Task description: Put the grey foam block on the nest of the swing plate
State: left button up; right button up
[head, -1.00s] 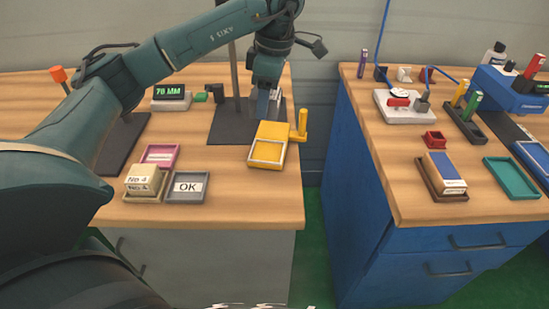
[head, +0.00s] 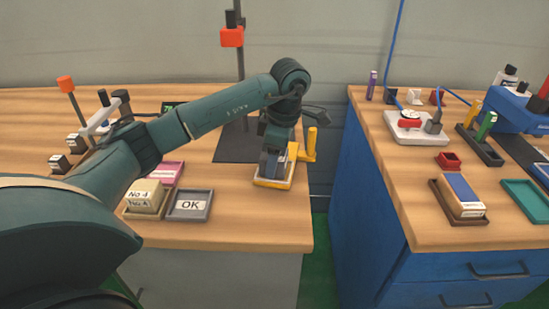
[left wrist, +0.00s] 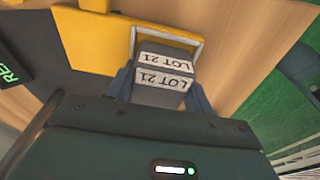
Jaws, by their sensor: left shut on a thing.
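The grey foam block (left wrist: 160,75), with two "LOT 21" labels, is between the fingers of my left gripper (head: 274,168). My left gripper (left wrist: 160,90) is shut on it. The yellow swing plate (head: 262,182), with an upright yellow handle (head: 311,143), lies directly under the gripper. In the left wrist view, the plate (left wrist: 85,40) and the pale-rimmed nest (left wrist: 198,45) show around the block's far end. The block is at the nest; I cannot tell whether it rests on its floor. My right gripper is not in view.
A grey OK tray (head: 190,205), a beige block (head: 146,195) and a pink tray (head: 172,170) stand to the left. A stand with a red-orange part (head: 232,37) rises behind. A gap separates this bench from the blue cabinet (head: 360,200) at right.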

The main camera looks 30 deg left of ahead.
pick_arm(q)
jog(key=o, duration=1)
jog(key=shift+c, duration=0.2)
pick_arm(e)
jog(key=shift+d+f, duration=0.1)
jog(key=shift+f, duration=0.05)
pick_arm(q)
jog(key=r+p, duration=0.1)
jog(key=r, duration=0.2)
jog(key=d+r+p, duration=0.1)
jog(key=r, duration=0.3)
jog(key=r+p, duration=0.1)
jog(key=r, duration=0.3)
jog(key=shift+w+d+r, duration=0.1)
jog(key=shift+w+d, duration=0.15)
jog(key=shift+w, duration=0.1)
jog(key=shift+d+r, duration=0.1)
jog(key=shift+r, duration=0.35)
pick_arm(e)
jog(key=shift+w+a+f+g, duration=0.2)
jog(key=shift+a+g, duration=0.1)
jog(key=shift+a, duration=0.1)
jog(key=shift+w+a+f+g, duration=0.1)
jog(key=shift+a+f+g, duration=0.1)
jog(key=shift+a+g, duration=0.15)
